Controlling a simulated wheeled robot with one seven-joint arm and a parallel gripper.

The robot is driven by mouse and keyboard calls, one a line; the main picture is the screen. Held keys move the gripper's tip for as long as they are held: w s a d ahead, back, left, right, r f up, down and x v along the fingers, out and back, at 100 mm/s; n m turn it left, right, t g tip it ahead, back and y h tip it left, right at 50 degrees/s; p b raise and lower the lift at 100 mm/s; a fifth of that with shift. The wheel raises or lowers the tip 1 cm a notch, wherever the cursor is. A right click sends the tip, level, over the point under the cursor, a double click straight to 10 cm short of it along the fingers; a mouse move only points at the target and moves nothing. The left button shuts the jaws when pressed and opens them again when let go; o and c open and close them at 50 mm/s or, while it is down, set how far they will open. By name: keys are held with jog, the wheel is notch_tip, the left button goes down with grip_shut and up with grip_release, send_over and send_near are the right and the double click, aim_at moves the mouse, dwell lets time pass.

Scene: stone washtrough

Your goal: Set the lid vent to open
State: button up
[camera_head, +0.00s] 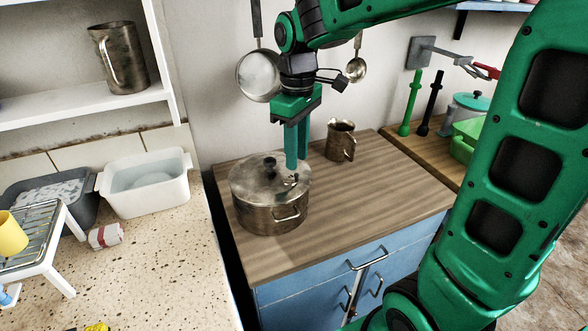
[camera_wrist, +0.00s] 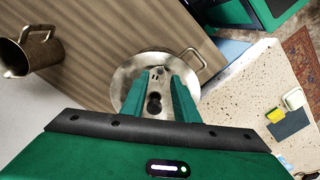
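A metal pot (camera_head: 268,215) stands on the wooden counter, closed by a metal lid (camera_head: 252,178) with a dark round knob (camera_head: 269,162). The small lid vent (camera_head: 291,181) is on the lid's right side, just below my fingertips. In the wrist view, the vent (camera_wrist: 157,72) shows near the far ends of my fingers, and the knob (camera_wrist: 153,103) is nearer the palm. My gripper (camera_head: 297,168) points down over the lid, fingers apart, with nothing seen held between them. I cannot tell whether the fingertips touch the lid, nor the vent's exact setting.
A metal jug (camera_head: 341,141) stands behind and right of the pot; it also shows in the wrist view (camera_wrist: 30,50). A pan (camera_head: 259,76) and a ladle (camera_head: 356,69) hang on the wall behind. The counter (camera_head: 380,200) right of the pot is clear.

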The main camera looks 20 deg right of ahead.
aim_at(297, 174)
jog(key=shift+f, duration=2.5)
grip_shut()
